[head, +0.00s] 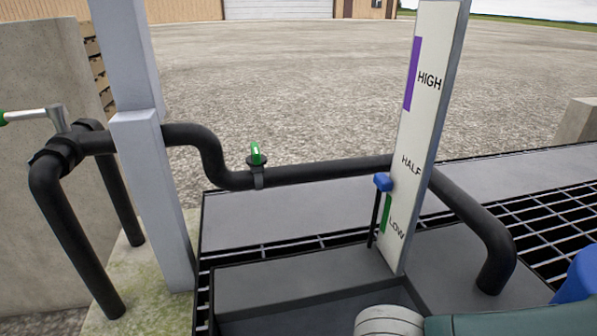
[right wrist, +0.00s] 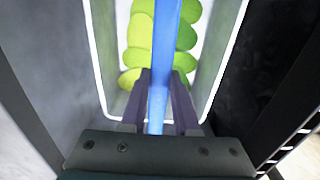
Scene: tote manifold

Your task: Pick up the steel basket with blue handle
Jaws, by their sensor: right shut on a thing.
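In the right wrist view, the basket (right wrist: 217,60) has a pale rim and grey-green inner walls. Its blue handle (right wrist: 165,35) runs as a long bar down the middle of the picture. My right gripper (right wrist: 161,80) has one finger on each side of the handle and is shut on it. Several yellow-green oval pieces (right wrist: 143,28) show inside the basket, on both sides of the handle. The basket's lower part is hidden. In the head view the basket and both grippers are not seen; part of my arm shows at the bottom right.
A tall gauge board (head: 420,125) marked HIGH, HALF and LOW stands in the head view. A black pipe (head: 320,171) with a green valve knob (head: 256,155) runs behind it. A grey post (head: 150,180) stands left. Black grating (head: 560,215) lies right. Dark surfaces flank the basket closely.

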